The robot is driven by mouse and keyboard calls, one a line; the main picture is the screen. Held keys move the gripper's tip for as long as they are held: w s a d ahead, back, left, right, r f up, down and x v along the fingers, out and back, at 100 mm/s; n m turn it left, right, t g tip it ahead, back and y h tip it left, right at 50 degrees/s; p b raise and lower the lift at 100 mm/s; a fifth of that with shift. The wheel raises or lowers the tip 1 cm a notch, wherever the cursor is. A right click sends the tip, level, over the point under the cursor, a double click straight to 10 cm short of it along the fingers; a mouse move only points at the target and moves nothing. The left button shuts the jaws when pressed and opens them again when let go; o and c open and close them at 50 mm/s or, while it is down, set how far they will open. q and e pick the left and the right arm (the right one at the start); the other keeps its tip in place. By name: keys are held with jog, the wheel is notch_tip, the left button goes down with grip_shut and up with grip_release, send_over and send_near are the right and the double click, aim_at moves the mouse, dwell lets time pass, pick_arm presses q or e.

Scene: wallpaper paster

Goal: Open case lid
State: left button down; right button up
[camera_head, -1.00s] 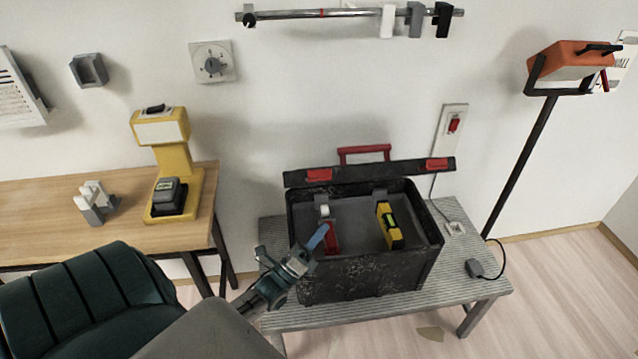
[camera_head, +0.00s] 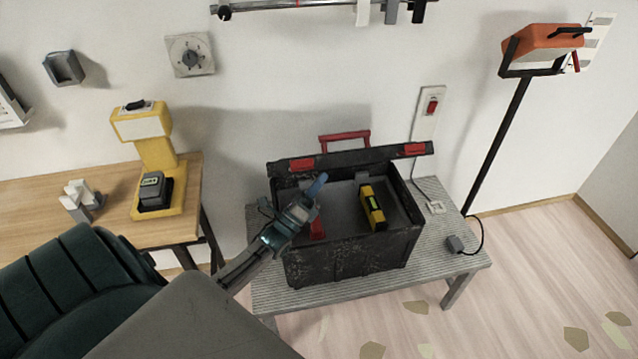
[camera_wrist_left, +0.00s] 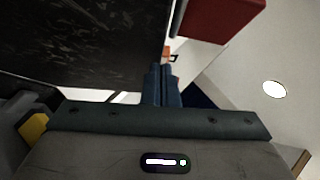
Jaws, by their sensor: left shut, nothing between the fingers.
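The black case (camera_head: 350,255) stands on a grey slatted bench. Its lid (camera_head: 350,158), with red latches and a red handle (camera_head: 344,140), is raised and leans at the back of the case. Inside lie a yellow level (camera_head: 373,207) and a red-handled tool (camera_head: 318,224), partly hidden by my gripper. My left gripper (camera_head: 318,186) is shut and empty over the left part of the case opening, close below the lid's left latch. In the left wrist view its shut fingers (camera_wrist_left: 161,84) are beside a large dark surface, with a red part above right. My right gripper is not in view.
A wooden table (camera_head: 100,200) with a yellow charger stand (camera_head: 155,165) is at left. An orange work lamp (camera_head: 540,45) stands at right.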

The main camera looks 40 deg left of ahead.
aim_at(316, 159)
pick_arm(q)
jog(key=w+a+r+n+p, duration=0.1)
jog(key=p, duration=0.1)
jog(key=a+r+y+p, duration=0.1)
jog(key=r+p, duration=0.1)
jog(key=w+a+r+n+g+y+p, duration=0.1)
jog(key=r+p, duration=0.1)
jog(key=shift+w+r+n, duration=0.25)
jog(key=shift+w+n, duration=0.05)
jog(key=shift+w+a+r+n+g+y+p, duration=0.4)
jog(key=shift+w+a+r+n+y+p, duration=0.15)
jog(key=shift+w+a+r+p, duration=0.45)
jog(key=w+a+r+b, duration=0.2)
jog(key=w+a+r, duration=0.2)
jog(key=w+a, duration=0.2)
jog(key=shift+w+a+r, duration=0.2)
jog(key=shift+w+a, duration=0.05)
jog(key=shift+a, duration=0.75)
jog(key=shift+h, duration=0.25)
